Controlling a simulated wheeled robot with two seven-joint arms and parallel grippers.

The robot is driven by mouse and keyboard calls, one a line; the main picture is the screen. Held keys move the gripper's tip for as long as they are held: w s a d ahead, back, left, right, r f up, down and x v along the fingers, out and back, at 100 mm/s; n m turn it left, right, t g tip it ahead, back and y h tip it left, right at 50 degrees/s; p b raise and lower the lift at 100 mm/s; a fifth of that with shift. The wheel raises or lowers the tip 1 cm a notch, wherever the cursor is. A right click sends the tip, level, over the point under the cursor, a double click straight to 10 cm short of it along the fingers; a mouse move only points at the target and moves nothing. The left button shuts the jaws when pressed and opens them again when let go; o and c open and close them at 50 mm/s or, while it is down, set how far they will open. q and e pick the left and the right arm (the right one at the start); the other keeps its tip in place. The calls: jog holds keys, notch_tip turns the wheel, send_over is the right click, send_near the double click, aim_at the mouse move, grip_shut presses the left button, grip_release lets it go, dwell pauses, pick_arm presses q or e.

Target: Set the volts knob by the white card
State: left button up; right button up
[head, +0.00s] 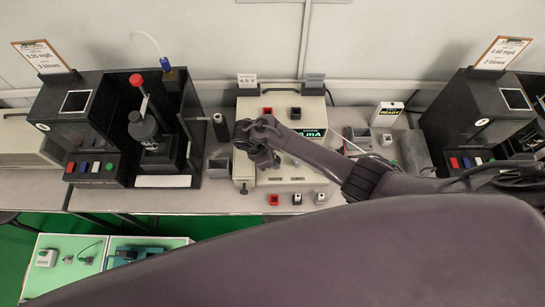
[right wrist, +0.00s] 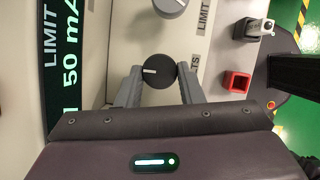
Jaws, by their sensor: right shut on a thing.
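The white card (head: 247,79) stands on top of the beige power unit (head: 246,112) at its back left and reads 4.5 V. My right gripper (head: 264,163) is over the unit's front panel, its arm coming in from the right. In the right wrist view its two fingers (right wrist: 160,84) are shut on the black volts knob (right wrist: 157,72), one on each side. The knob's white mark points left in that view. The label beside it is partly hidden, with only "TS" showing. In the head view the gripper hides the knob. My left gripper is out of view.
A grey limit knob (right wrist: 171,4) is close beside the held knob. The lit display (right wrist: 63,70) shows LIMIT 50 mA. A red block (head: 274,199) and a white one (head: 320,198) sit at the unit's front. Black testers (head: 100,120) stand left and right.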

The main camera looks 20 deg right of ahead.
dwell(0.5)
jog(key=o, duration=1)
jog(key=shift+r, duration=0.1)
jog(key=v, duration=0.7)
jog(key=shift+r, duration=0.35)
jog(key=shift+a, duration=0.1)
